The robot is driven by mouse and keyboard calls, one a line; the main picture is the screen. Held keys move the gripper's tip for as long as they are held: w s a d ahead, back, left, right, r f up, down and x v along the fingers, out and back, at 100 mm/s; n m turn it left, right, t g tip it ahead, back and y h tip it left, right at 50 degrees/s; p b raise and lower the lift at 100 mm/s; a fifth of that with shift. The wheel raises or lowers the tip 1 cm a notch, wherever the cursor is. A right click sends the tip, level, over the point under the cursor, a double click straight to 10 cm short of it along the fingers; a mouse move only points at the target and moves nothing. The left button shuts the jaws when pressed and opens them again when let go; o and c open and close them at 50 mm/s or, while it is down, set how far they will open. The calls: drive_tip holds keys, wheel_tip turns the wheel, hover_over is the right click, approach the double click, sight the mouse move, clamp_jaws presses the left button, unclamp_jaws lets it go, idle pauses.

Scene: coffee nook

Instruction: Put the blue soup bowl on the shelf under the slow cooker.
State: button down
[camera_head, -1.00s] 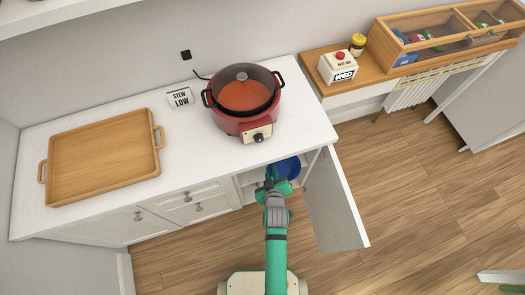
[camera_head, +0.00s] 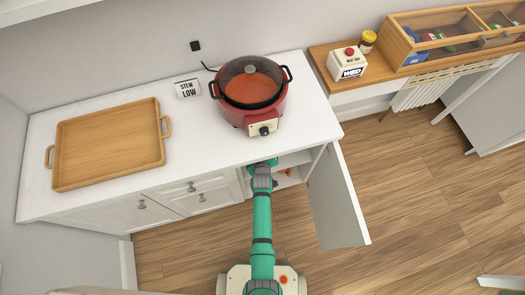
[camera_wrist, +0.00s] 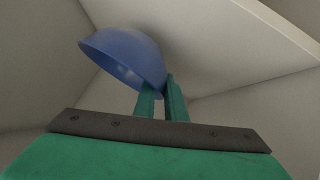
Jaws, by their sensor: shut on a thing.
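The blue soup bowl (camera_wrist: 125,58) shows in the wrist view, tilted, inside the pale cabinet. My gripper (camera_wrist: 160,88) is shut on the bowl's rim at its lower right side. In the head view the bowl and my fingertips are hidden under the counter, with my wrist (camera_head: 262,172) at the cabinet opening. The red slow cooker (camera_head: 249,92) stands on the counter above that opening. The shelf (camera_head: 287,180) inside the cabinet shows only in part; I cannot tell whether the bowl touches it.
The cabinet door (camera_head: 338,200) stands open to the right of my arm. The white counter (camera_head: 110,205) overhangs the opening. A wooden tray (camera_head: 61,180) lies at its left. A pale panel (camera_wrist: 215,40) is close above the bowl.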

wheel_tip(320, 180, down, 3)
drive_tip(key=shift+r, duration=0.2)
drive_tip(key=shift+d, duration=0.15)
drive_tip(key=c, duration=1.8)
unclamp_jaws()
drive_tip(key=shift+a+f, duration=0.15)
drive_tip(key=shift+a, duration=0.15)
drive_tip(key=shift+o, duration=0.2)
drive_tip(key=shift+s, duration=0.1)
